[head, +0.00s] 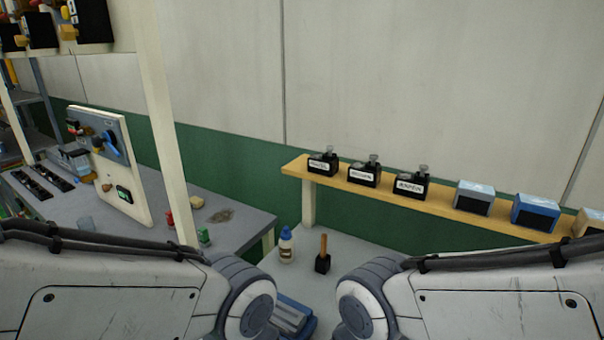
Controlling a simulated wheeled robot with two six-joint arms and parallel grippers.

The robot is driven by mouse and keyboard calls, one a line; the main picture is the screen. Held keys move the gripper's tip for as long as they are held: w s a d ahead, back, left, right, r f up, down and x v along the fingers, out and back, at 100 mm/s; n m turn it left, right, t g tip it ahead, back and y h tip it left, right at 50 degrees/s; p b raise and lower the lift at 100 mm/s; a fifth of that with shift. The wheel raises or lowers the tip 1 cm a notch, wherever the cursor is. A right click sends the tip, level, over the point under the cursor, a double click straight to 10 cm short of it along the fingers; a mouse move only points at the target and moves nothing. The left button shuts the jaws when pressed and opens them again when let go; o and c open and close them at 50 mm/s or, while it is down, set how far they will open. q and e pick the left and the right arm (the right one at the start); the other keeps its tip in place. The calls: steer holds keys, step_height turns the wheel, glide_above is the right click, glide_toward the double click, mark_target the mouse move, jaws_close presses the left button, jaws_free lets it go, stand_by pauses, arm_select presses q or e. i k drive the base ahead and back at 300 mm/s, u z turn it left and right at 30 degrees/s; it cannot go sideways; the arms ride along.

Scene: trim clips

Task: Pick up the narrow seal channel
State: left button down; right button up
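I cannot make out a narrow seal channel for certain. A blue tray-like thing with grey bar-shaped parts (290,318) shows at the bottom edge between my two arms, partly hidden by my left arm and cut off by the frame. Both of my arms reach in from the sides, and their wrist ends or joints show low in the view. Neither gripper's fingers show.
A wooden shelf (440,195) along the wall bears several black labelled boxes and blue boxes. A glue bottle (286,246) and a wooden-handled mallet (323,256) stand on the grey bench (352,253). A left bench (255,226) holds an upright panel (112,165) and small jars.

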mark_target(291, 322)
steer(key=z, duration=0.2)
steer(key=k, duration=0.55)
steer(key=z, duration=0.6)
steer(key=k, duration=0.7)
steer(key=u, duration=0.5)
steer(key=i, duration=0.55)
steer(key=u, duration=0.75)
steer(key=i, duration=0.95)
steer(key=z, duration=0.35)
